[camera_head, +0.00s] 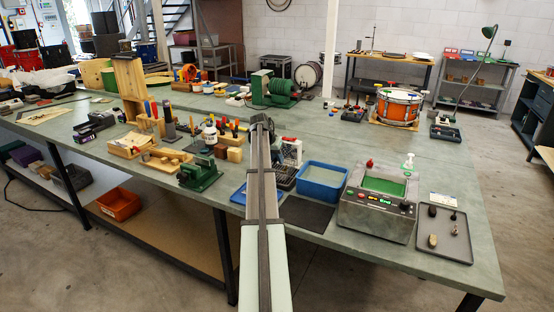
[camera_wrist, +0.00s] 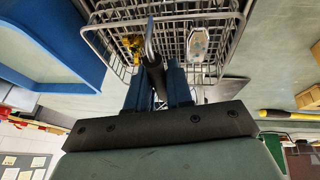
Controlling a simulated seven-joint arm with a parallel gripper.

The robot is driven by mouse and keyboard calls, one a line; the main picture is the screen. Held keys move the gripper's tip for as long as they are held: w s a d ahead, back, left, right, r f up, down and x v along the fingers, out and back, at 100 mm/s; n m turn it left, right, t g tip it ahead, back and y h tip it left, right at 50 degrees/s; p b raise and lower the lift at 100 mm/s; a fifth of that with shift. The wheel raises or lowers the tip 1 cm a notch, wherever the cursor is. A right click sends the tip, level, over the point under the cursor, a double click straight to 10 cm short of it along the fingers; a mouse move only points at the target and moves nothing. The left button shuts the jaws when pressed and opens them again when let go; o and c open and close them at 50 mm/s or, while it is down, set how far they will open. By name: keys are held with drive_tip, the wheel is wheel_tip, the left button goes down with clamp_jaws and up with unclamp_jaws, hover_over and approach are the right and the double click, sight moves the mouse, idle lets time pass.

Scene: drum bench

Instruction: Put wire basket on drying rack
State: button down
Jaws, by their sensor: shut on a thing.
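The wire basket (camera_wrist: 185,30) fills the top of the wrist view. It is silver mesh and holds a brass-coloured part (camera_wrist: 132,46) and a silver part (camera_wrist: 198,42). My gripper (camera_wrist: 155,70) is shut on the basket at its near side, around what looks like its upright handle (camera_wrist: 150,38). Whether the basket hangs free or touches something below is not clear. In the head view my arm covers most of that area. A dark ribbed rack (camera_head: 284,176), possibly the drying rack, shows just right of my arm, partly hidden.
A blue tub (camera_head: 322,182) stands right of the rack; a blue tub also shows in the wrist view (camera_wrist: 50,35). A grey cleaning machine (camera_head: 375,218) with green liquid and a grey tray (camera_head: 443,245) stand further right. A green vise (camera_head: 199,175) stands left of my arm.

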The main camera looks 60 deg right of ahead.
drive_tip(key=shift+f, duration=0.15)
drive_tip(key=c, duration=1)
unclamp_jaws()
drive_tip(key=v, duration=1.2)
